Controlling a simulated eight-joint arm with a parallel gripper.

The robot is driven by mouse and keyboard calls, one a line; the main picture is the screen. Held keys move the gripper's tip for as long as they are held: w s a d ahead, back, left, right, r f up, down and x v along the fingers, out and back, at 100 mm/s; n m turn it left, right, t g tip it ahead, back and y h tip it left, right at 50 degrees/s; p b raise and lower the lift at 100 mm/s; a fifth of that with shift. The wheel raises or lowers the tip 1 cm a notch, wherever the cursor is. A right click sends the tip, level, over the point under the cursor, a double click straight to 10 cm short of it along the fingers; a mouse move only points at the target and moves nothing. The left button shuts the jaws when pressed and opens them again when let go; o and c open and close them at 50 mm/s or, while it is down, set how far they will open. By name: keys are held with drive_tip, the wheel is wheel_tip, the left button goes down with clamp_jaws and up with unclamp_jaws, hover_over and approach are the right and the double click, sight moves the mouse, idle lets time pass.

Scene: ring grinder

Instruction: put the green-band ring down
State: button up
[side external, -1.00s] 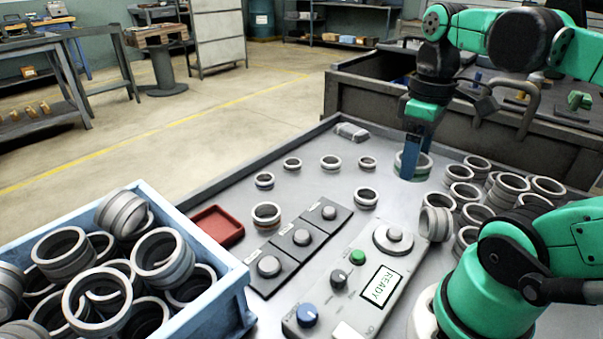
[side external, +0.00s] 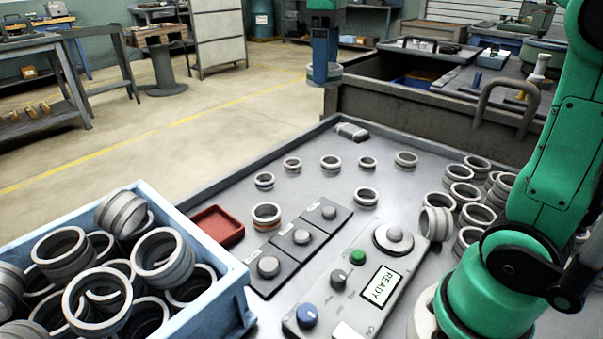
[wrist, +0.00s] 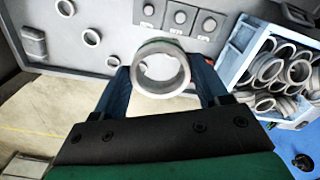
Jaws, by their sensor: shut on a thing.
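The green-band ring (side external: 339,74) is a grey ring with a thin green band. My gripper (side external: 324,70) is shut on it and holds it in the air, high above the far end of the grey table (side external: 310,195). In the wrist view the ring (wrist: 160,92) sits between my two blue fingers (wrist: 162,84), and its opening faces the camera. Past it, the table edge and the floor show.
Several loose rings (side external: 330,161) stand along the table's back, with an orange-band ring (side external: 267,222) nearer. Three black knob plates (side external: 298,237), a control panel (side external: 330,300) reading READY, a red tray (side external: 222,236), a blue ring bin (side external: 236,285) and a ring cluster (side external: 462,192) surround the clear middle.

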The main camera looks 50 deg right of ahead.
drive_tip(key=w+a+f+n, duration=0.3)
drive_tip(key=w+a, duration=0.5)
drive_tip(key=w, duration=0.2)
drive_tip(key=n, duration=0.2)
hover_over(211, 233)
wheel_tip(211, 233, down, 6)
drive_tip(key=r, duration=0.1)
wheel_tip(211, 233, down, 20)
drive_tip(key=shift+r, duration=0.25)
drive_tip(key=shift+f, duration=0.2)
drive_tip(key=o, duration=1.4)
drive_tip(key=shift+c, duration=0.2)
drive_tip(key=shift+r, duration=0.1)
